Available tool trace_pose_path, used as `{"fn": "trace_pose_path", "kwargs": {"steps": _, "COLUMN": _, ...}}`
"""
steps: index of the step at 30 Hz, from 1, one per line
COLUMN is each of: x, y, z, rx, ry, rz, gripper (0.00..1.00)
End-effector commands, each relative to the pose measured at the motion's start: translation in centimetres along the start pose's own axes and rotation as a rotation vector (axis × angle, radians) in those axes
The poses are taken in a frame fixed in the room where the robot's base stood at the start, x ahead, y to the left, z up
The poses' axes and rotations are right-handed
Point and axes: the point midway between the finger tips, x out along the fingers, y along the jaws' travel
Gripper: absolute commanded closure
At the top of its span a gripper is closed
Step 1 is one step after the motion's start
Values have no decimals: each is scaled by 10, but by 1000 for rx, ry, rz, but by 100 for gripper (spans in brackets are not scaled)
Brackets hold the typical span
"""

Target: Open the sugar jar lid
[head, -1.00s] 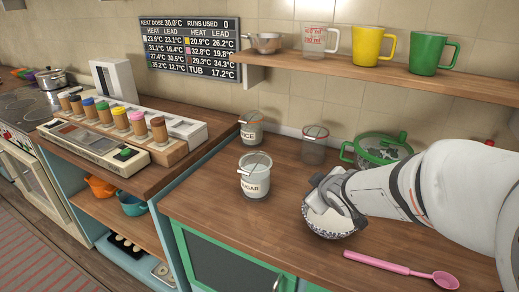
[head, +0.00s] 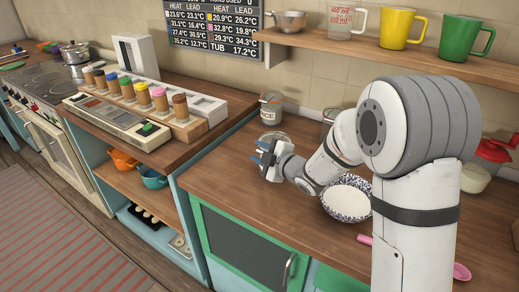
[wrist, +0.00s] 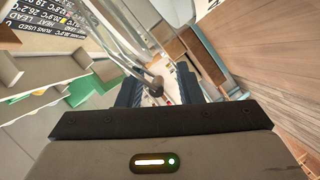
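The sugar jar (head: 272,137) stands on the wooden counter, mostly hidden behind my gripper in the head view; only part of its top shows, and its label is covered. My gripper (head: 262,158) is at the jar, fingers pointing left. In the wrist view my gripper (wrist: 158,90) has its two dark blue fingers apart. A clear, curved edge and a thin rod cross the upper part of that view, perhaps the jar's lid. I cannot tell whether the fingers touch the jar or whether the lid is open.
A second jar (head: 271,106) stands behind the sugar jar.

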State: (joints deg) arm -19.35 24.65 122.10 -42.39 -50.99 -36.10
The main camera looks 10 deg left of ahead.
Motion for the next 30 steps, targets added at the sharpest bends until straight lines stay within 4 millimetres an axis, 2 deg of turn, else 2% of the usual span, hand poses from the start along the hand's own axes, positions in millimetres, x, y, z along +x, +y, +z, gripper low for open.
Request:
{"fn": "trace_pose_path", "kwargs": {"steps": 6, "x": 17, "y": 0, "z": 0, "rx": 0, "ry": 0, "rz": -1, "gripper": 67}}
{"fn": "trace_pose_path", "kwargs": {"steps": 14, "x": 18, "y": 0, "z": 0, "rx": 0, "ry": -1, "rz": -1, "gripper": 68}}
{"fn": "trace_pose_path", "kwargs": {"steps": 25, "x": 18, "y": -1, "z": 0, "rx": 0, "ry": 0, "rz": -1, "gripper": 99}}
{"fn": "trace_pose_path", "kwargs": {"steps": 30, "x": 18, "y": -1, "z": 0, "rx": 0, "ry": -1, "rz": -2, "gripper": 100}}
